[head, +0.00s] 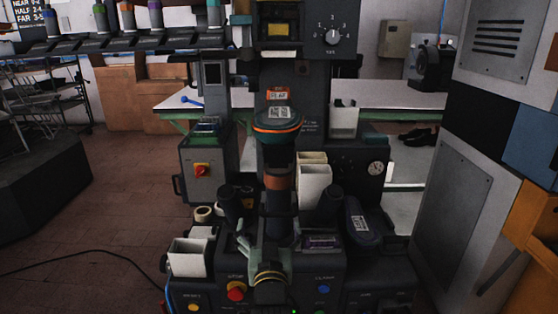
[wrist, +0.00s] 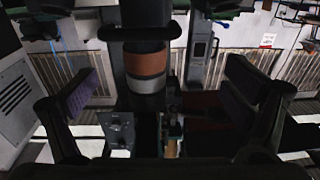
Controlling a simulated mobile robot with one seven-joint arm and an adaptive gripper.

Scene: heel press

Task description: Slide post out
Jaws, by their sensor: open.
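The post (head: 279,204) appears to be the dark upright cylinder with a copper band and a grey band, in the middle of the press in the head view. Its lower end is partly hidden by the parts around it. In the wrist view the banded post (wrist: 147,65) shows between the two fingers, nearer the left one. My gripper (wrist: 165,95) is open, its fingers well apart and not touching the post. I cannot tell how far the post is from the fingertips. I cannot clearly make out my gripper in the head view.
White bins (head: 315,185) and dark cups (head: 230,205) stand close around the post. An orange and teal collar (head: 278,125) is above it. A front panel with a red knob (head: 236,291) is below. A grey cabinet (head: 430,200) stands right; open floor (head: 110,190) lies left.

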